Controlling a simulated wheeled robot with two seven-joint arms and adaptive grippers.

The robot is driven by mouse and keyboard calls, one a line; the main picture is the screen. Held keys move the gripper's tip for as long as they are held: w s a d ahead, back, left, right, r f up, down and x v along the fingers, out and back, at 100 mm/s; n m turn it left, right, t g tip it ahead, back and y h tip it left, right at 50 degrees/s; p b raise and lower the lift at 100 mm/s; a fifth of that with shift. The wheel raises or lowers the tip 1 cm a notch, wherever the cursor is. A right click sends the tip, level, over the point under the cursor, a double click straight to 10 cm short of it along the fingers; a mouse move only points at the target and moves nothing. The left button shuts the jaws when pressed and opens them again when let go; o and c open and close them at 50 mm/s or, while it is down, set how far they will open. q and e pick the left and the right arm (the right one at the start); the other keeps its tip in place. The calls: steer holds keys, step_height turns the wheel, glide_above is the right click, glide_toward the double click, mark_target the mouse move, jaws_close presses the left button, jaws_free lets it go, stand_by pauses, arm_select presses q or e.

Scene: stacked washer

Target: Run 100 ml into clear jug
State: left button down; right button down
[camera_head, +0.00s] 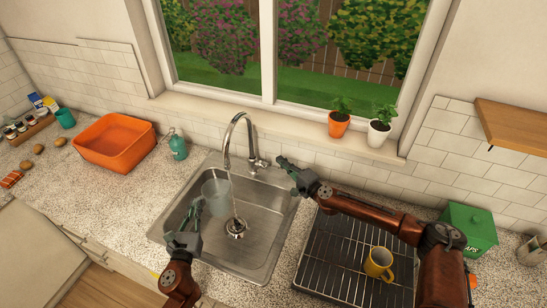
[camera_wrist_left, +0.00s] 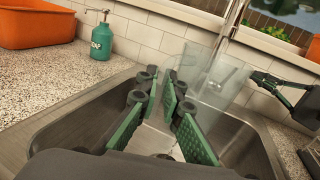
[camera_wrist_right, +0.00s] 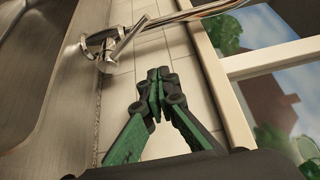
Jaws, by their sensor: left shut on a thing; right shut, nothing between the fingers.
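The clear jug (camera_head: 215,192) is held over the sink by my left gripper (camera_head: 198,210), which is shut on it at its near side. In the left wrist view the jug (camera_wrist_left: 212,78) is see-through and sits just beyond the fingers (camera_wrist_left: 172,85). The tap (camera_head: 232,125) arches above it. A thin stream of water (camera_head: 234,207) shows below the spout, at the jug's right edge; I cannot tell whether it enters the jug. No water level is readable. My right gripper (camera_head: 282,162) is shut and empty, right of the tap lever (camera_head: 259,164). The lever (camera_wrist_right: 105,45) also shows in the right wrist view.
The steel sink (camera_head: 262,245) lies under the jug. A dish rack (camera_head: 335,265) with a yellow mug (camera_head: 378,262) stands at the right, below my right arm. A soap bottle (camera_head: 178,146) and an orange tub (camera_head: 115,143) stand left. Two potted plants (camera_head: 339,122) (camera_head: 379,132) line the sill.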

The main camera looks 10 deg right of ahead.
mark_target(210, 191)
arm_select(q)
steer(key=w+d, duration=0.2)
steer(key=w, duration=0.1)
steer(key=w+d, duration=0.3)
steer(key=shift+w, duration=0.15)
steer(key=shift+w+d, duration=0.2)
arm_select(e)
steer(key=s, duration=0.1)
steer(key=s+d+f, duration=0.1)
steer(key=s+d, duration=0.1)
steer(key=s, duration=0.1)
steer(key=shift+d+f, duration=0.1)
steer(key=shift+f, duration=0.1)
stand_by(0.4)
arm_select(q)
steer(key=s+a, duration=0.1)
steer(key=s, duration=0.1)
steer(key=s+a, duration=0.4)
steer(key=shift+s+a, duration=0.25)
steer(key=shift+s, duration=0.1)
